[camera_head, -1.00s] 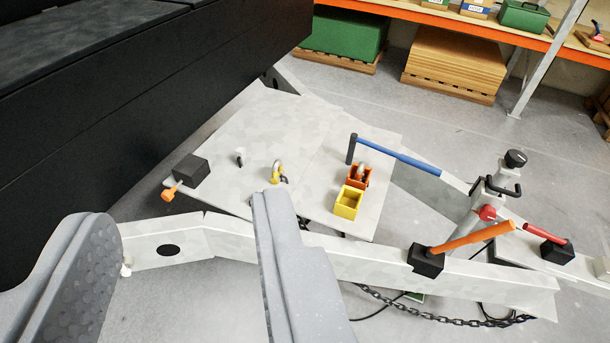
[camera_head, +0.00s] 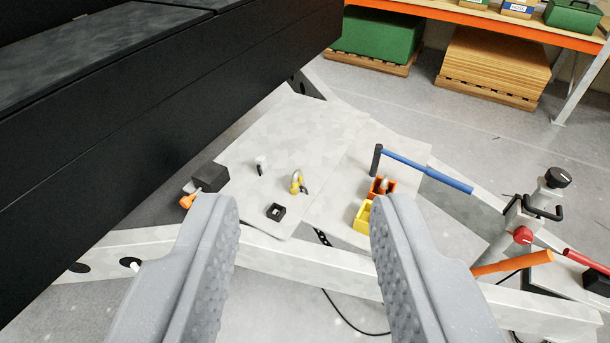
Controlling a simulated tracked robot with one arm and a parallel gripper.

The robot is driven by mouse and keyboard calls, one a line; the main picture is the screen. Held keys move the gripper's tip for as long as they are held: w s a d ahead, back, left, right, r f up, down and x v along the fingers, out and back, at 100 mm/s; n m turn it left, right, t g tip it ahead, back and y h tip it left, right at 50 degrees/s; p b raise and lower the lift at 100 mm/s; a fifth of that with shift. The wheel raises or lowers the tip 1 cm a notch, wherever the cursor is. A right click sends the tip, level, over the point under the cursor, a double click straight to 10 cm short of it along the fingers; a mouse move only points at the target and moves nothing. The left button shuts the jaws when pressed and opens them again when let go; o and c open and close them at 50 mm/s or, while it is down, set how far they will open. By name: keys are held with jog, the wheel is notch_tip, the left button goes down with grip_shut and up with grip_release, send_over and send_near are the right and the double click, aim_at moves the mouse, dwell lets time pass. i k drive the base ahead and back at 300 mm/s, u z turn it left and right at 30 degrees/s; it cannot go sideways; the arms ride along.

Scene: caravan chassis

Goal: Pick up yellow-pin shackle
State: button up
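The yellow-pin shackle (camera_head: 297,183) is a small shackle with a yellow part and a darker part beside it. It rests on the pale metal plate (camera_head: 290,140) of the chassis, near the middle of the view. My gripper (camera_head: 304,208) is open and empty, its two grey fingers spread wide in the foreground. The shackle appears between the fingertips in the picture, farther off than they are. Another small shackle (camera_head: 261,165), whitish and dark, is on the plate to its left.
A small black square socket (camera_head: 276,212) is on the plate just nearer than the shackle. A large black box body (camera_head: 150,110) bounds the left. An orange handle (camera_head: 512,262) projects at right.

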aim_at(296, 181)
jog(key=i, duration=0.85)
jog(key=k, duration=1.1)
jog(key=u, duration=0.75)
jog(key=i, duration=1.5)
jog(key=z, duration=0.55)
